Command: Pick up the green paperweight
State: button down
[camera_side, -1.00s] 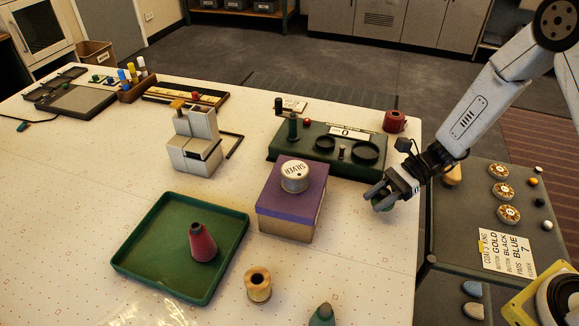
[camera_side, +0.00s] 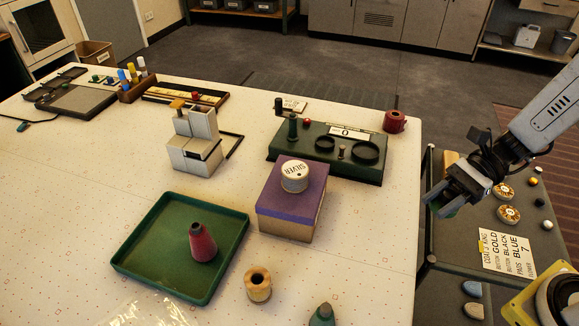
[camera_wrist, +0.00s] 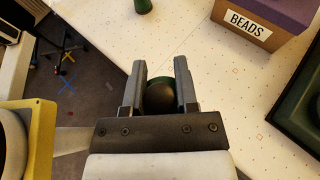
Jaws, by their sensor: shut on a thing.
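The green paperweight (camera_wrist: 160,97) is a dark, rounded piece between the two fingers of my gripper (camera_wrist: 160,80) in the wrist view. The fingers are shut on it from both sides. In the side view my gripper (camera_side: 438,208) is in the air near the right edge of the white table, over the gap beside the dark side cart. Only a small green part of the paperweight (camera_side: 447,211) shows there; the fingers hide the rest.
The cart (camera_side: 450,240) holds buttons and a written card (camera_side: 507,253).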

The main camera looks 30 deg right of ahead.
jog(key=shift+s+d+r, duration=0.1)
jog(key=shift+s+r, duration=0.2)
jog(key=shift+s, duration=0.3)
jog(key=shift+s+d+r, duration=0.1)
jog(key=shift+s+r, duration=0.15)
jog(key=shift+s, duration=0.3)
